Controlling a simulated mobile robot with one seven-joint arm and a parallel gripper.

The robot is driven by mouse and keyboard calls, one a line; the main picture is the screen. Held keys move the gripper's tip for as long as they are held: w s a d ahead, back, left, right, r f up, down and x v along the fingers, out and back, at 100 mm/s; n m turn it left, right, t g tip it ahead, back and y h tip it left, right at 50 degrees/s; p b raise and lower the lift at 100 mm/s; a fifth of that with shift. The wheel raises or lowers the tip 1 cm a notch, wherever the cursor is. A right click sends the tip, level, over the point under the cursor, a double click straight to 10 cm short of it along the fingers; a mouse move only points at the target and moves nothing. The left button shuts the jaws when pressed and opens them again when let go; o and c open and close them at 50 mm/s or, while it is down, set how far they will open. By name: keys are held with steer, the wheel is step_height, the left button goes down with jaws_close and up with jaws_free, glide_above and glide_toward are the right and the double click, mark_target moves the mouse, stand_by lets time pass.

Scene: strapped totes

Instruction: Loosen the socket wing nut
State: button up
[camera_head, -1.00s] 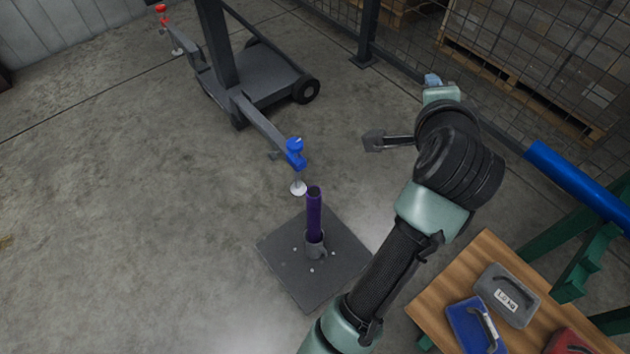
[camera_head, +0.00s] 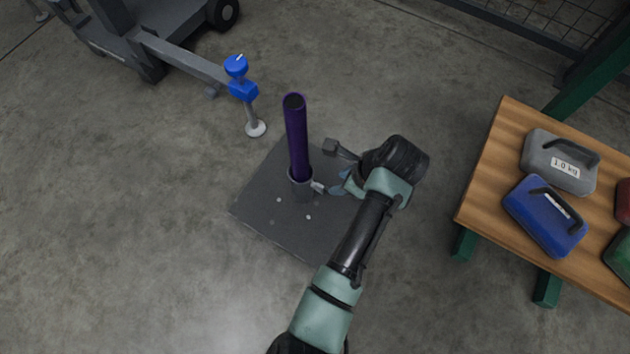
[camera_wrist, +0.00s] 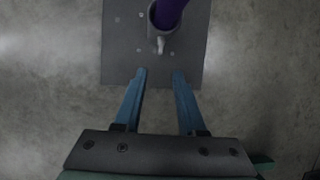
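A purple pole (camera_head: 297,140) stands upright in a grey socket (camera_head: 301,186) on a dark square base plate (camera_head: 262,209). The wing nut (camera_head: 319,187) is a small light piece on the right side of the socket. In the wrist view it shows as a pale tab (camera_wrist: 161,46) on the near side of the socket. My gripper (camera_head: 337,190) is beside the socket on the nut's side. In the wrist view its two blue fingers (camera_wrist: 158,75) are apart with nothing between them, pointing at the nut with a gap left.
The floor left of the plate is clear.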

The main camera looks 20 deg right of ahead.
mark_target(324, 188)
steer(key=b+x, duration=1)
steer(key=x, duration=0.2)
steer(key=shift+f, duration=0.35)
steer(key=shift+a, duration=0.1)
jaws_close()
